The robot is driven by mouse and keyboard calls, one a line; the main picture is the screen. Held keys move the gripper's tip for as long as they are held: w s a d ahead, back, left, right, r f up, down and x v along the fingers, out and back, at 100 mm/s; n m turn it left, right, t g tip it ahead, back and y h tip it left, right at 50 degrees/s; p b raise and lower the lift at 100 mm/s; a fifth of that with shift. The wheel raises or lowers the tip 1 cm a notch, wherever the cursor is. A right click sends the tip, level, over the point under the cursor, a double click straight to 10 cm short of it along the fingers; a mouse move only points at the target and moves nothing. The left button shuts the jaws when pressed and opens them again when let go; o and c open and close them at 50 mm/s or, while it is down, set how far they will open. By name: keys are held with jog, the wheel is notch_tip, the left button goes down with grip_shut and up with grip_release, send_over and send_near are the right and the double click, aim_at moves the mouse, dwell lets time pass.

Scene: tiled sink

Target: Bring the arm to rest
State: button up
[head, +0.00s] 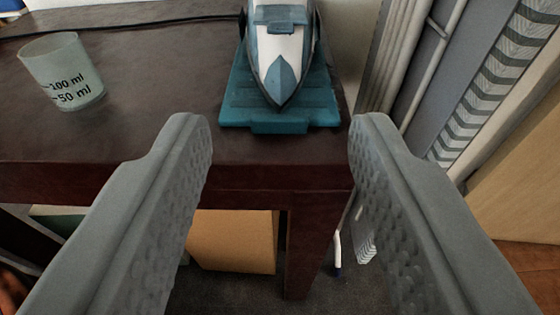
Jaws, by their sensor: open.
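My gripper (280,130) is open and empty. Its two grey fingers reach up from the lower left and lower right, with a wide gap between them. Through the gap I see the front edge of a dark wooden table (150,100). The left fingertip overlaps the table in the picture, and the right fingertip shows at the table's right corner. I cannot tell how far the fingers are from it.
A blue-and-white iron (284,65) sits on a teal base (245,112) near the table's right end. A measuring beaker (66,75) stands at the left. A cardboard box (232,240) is under the table. Folded metal-framed items (425,65) lean at the right.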

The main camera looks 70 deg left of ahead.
jog(key=shift+a, duration=0.1)
jog(key=s+a+r+m+h, duration=0.3)
jog(key=s+h, duration=0.1)
jog(key=s, duration=0.2)
jog(key=s+a+r+m+h, duration=0.3)
jog(key=s+h, duration=0.2)
jog(key=s, duration=0.2)
jog(key=s+r+m+t+h, duration=0.5)
jog(key=s+r+t, duration=0.6)
jog(key=s+r, duration=0.7)
notch_tip(320, 180, up, 3)
jog(key=m, duration=0.2)
jog(key=shift+s+m+h, duration=0.25)
jog(key=shift+m+h, duration=0.05)
jog(key=shift+f, duration=0.1)
